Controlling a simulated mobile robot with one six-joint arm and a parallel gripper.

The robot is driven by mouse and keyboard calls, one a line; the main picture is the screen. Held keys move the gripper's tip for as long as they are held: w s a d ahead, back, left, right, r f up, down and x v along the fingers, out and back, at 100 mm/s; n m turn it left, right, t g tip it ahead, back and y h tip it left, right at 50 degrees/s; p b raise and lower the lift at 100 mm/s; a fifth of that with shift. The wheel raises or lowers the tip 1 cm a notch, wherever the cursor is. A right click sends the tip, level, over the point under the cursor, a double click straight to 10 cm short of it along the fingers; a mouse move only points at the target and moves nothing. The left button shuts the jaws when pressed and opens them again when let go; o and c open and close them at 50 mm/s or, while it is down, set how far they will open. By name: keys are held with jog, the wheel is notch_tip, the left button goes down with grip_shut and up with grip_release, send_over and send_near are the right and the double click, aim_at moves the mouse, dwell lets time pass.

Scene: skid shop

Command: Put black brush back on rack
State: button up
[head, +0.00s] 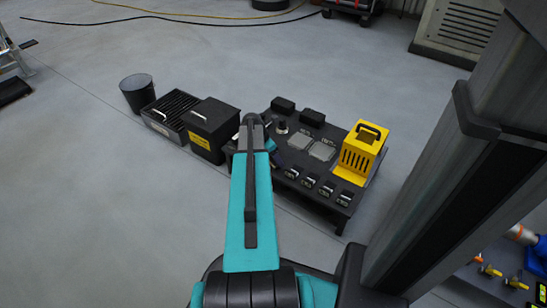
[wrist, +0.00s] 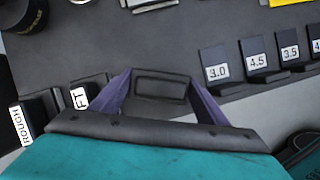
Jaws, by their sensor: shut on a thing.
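My gripper (wrist: 160,98) shows in the wrist view with two purple fingers, shut on a dark block with a rounded rectangular inset, which I take to be the black brush (wrist: 160,86). The brush is held over or against the dark bench top; I cannot tell whether it touches. In the head view my arm hides the brush and most of the gripper. I cannot tell which part is the rack.
The black bench (head: 262,160) carries a yellow slotted box (head: 361,150), grey pads (head: 322,151) and black blocks (head: 283,105). Left of it stand a black box with a yellow label (head: 211,130), a ribbed crate (head: 170,113) and a bucket (head: 137,91). Open floor surrounds them.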

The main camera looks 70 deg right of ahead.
dwell(0.3)
jog(key=o, duration=1)
jog(key=shift+f, duration=0.1)
jog(key=p+v, duration=0.5)
jog(key=v, duration=0.7)
